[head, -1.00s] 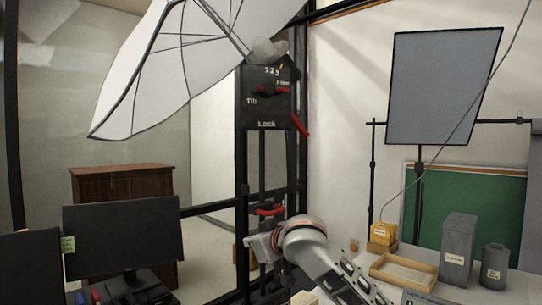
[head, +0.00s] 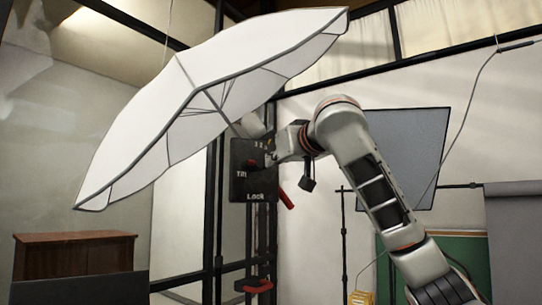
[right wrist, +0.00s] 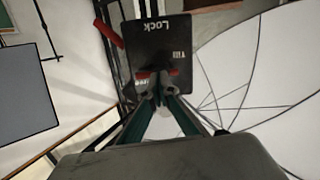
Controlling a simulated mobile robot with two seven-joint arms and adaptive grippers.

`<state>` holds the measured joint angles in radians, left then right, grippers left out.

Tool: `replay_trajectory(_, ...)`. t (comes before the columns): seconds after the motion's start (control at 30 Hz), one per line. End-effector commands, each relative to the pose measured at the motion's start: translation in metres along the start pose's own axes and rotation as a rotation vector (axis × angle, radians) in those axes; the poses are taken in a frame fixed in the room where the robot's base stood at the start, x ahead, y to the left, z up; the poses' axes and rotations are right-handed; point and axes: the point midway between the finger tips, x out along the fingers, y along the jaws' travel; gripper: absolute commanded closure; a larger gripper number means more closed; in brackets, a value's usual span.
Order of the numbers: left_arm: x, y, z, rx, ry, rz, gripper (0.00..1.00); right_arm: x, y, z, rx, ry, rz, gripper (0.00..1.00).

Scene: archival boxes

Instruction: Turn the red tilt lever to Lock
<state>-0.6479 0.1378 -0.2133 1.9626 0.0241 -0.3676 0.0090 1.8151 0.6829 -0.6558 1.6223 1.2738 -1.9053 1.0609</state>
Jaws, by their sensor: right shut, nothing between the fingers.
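The dark lever panel (head: 240,187) hangs on a black stand below the white umbrella, with Tilt at its left and Lock at its bottom. A red lever (head: 251,163) sits at its middle, partly hidden by my right gripper (head: 271,159). In the right wrist view the panel (right wrist: 155,48) appears upside down, and the red lever (right wrist: 174,71) lies roughly level just beyond the fingertips (right wrist: 157,90). My right gripper is shut and empty, close in front of the lever; whether it touches cannot be told. My left gripper is not in view.
A second red handle (head: 286,199) slants from the panel's right edge, and another (head: 254,285) sits lower on the stand. The umbrella (head: 190,100) spreads above and left. A grey screen (head: 425,150) stands behind my right arm. A wooden cabinet (head: 70,265) is lower left.

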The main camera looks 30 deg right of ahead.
Motion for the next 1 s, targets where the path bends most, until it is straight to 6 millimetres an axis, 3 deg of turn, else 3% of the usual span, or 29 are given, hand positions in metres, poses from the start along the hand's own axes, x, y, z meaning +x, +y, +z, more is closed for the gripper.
replay_trajectory(0.03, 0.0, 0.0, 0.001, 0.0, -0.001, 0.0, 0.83, -0.015, 0.012, -0.017, 0.022, 0.017, 0.012, 1.0)
replay_trajectory(0.2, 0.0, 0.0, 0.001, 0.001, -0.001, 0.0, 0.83, -0.048, 0.034, -0.05, 0.074, 0.046, 0.027, 1.0)
replay_trajectory(0.4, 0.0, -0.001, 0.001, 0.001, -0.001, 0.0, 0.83, -0.063, 0.043, -0.062, 0.1, 0.057, 0.032, 1.0)
replay_trajectory(0.77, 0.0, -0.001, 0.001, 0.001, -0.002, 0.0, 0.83, -0.063, 0.044, -0.063, 0.101, 0.057, 0.032, 1.0)
replay_trajectory(1.0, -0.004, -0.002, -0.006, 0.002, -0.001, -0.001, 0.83, -0.038, 0.045, -0.065, 0.102, 0.054, 0.033, 1.0)
